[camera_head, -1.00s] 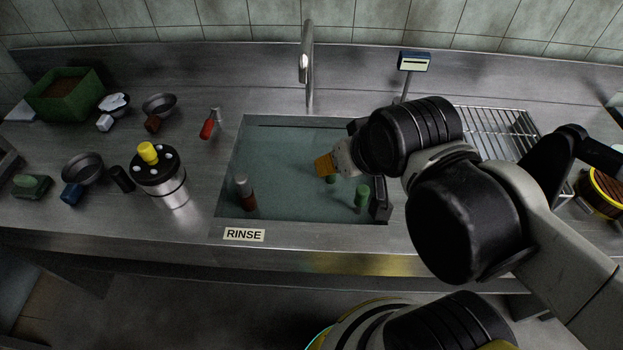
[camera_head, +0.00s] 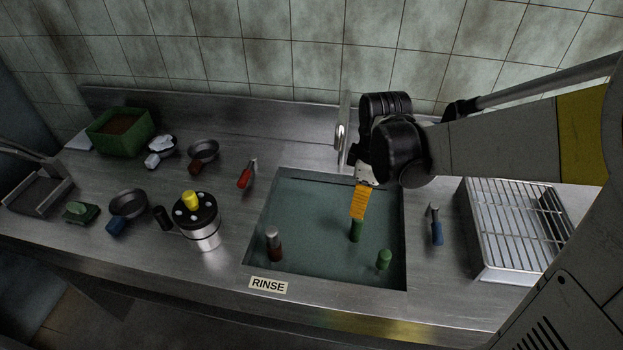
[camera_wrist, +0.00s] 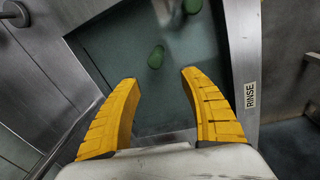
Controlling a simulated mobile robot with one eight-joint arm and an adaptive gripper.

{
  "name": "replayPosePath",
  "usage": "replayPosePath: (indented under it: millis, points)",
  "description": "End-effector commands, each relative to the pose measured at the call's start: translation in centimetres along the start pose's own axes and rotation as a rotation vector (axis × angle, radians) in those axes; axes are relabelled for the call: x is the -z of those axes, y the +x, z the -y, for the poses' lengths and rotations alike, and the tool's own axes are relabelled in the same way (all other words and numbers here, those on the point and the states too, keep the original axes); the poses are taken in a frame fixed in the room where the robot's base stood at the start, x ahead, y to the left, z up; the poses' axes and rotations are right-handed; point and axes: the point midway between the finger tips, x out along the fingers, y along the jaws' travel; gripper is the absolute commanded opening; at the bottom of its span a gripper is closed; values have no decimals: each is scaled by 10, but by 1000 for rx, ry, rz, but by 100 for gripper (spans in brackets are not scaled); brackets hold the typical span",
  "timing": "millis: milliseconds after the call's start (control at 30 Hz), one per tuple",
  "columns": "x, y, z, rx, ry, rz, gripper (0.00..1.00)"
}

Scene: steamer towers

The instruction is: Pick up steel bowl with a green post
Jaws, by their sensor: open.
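Two green posts stand in the water-filled sink (camera_head: 310,215), one near the middle right (camera_head: 355,231) and one nearer the front right corner (camera_head: 384,260). No steel bowl shows clearly under either; the murky water hides what is below. My gripper (camera_head: 358,216) points down just above the middle green post. In the wrist view my gripper (camera_wrist: 160,78) has its yellow fingers spread with nothing between the tips. One green post (camera_wrist: 156,57) shows just beyond the fingertip gap, and the other (camera_wrist: 192,6) is at the top edge.
A dark red post with a steel top (camera_head: 274,244) stands at the sink's left. The faucet (camera_head: 341,138) rises behind my gripper. A blue-handled tool (camera_head: 436,228) and a wire rack (camera_head: 520,225) lie right. Bowls (camera_head: 128,204) and a black-topped canister (camera_head: 200,225) stand left.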

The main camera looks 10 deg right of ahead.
Motion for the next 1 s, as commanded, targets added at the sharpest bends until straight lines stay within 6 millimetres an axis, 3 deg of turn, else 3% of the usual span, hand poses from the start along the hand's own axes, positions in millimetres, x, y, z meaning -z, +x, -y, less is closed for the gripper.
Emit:
replayPosePath:
  millis: [100,300,533,833,1000]
  points:
    - [2,18,-12,62,-134,30,52]
    - [0,40,-16,112,-243,46,52]
    - [-3,79,-12,115,-251,47,52]
    - [-5,102,-10,114,-249,47,52]
    - [-10,130,-9,114,-248,46,52]
